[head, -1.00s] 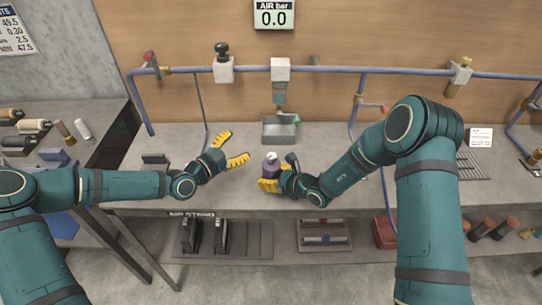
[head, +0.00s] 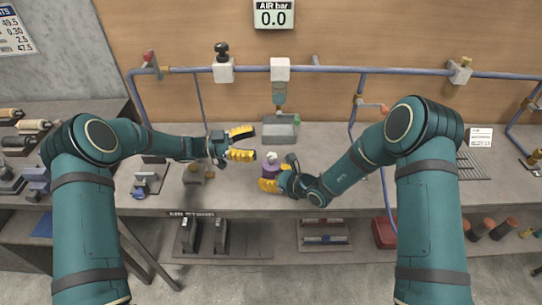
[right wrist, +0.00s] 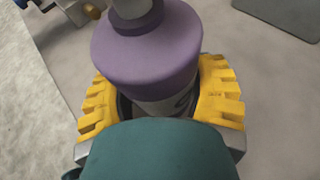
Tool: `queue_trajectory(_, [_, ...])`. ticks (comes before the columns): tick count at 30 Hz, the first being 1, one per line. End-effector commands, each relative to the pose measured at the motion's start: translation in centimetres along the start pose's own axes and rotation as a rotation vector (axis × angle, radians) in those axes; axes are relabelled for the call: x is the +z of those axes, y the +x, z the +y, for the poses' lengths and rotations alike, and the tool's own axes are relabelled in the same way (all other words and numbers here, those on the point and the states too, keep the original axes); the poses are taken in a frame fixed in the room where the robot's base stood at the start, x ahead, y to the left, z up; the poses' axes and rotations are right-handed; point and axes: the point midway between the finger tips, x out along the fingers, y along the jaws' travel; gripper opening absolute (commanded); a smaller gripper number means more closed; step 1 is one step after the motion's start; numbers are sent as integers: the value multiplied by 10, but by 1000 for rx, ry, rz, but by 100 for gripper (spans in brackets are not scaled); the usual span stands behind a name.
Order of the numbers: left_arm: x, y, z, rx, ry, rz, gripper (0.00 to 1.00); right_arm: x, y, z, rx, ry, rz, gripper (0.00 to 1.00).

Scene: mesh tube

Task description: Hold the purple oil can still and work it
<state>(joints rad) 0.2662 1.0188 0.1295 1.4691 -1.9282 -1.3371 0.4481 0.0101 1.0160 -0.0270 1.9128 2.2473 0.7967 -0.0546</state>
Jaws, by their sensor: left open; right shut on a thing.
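The purple oil can (head: 269,169) stands upright on the bench in the head view, with a pale top. In the right wrist view the can (right wrist: 150,58) fills the middle, its purple shoulder above a pale label. My right gripper (head: 272,184) is shut around the can's body, with a yellow finger on each side. My left gripper (head: 243,143) is open and empty. It is up and left of the can, its yellow fingers pointing right, apart from the can. The can's lower body is hidden by my right wrist.
A grey metal tray (head: 280,132) sits behind the can under a pipe fitting. Blue pipes (head: 340,70) run along the back wall. Small fixtures (head: 147,181) stand on the bench to the left. A slotted rack (head: 474,165) lies at right. Bench between the can and rack is partly clear.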

Motion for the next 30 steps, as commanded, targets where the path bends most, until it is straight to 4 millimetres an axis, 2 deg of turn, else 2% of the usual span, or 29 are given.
queue_trajectory(3, [20, -12, 13, 61, -113, -25, 61, -3, 0, 0, 0, 2, 5, 16])
queue_trajectory(8, [29, -17, 21, 97, -185, -43, 61, -2, 0, 0, 0, 1, 5, 16])
queue_trajectory(11, [31, -9, 23, 102, -195, -45, 61, -2, 0, 0, 0, 1, 4, 16])
queue_trajectory(21, [32, 40, 28, 100, -192, -44, 61, -2, 0, 0, 1, 1, 3, 16])
queue_trajectory(30, [33, 55, 29, 98, -192, -45, 61, -1, 0, 0, 1, 1, 2, 16])
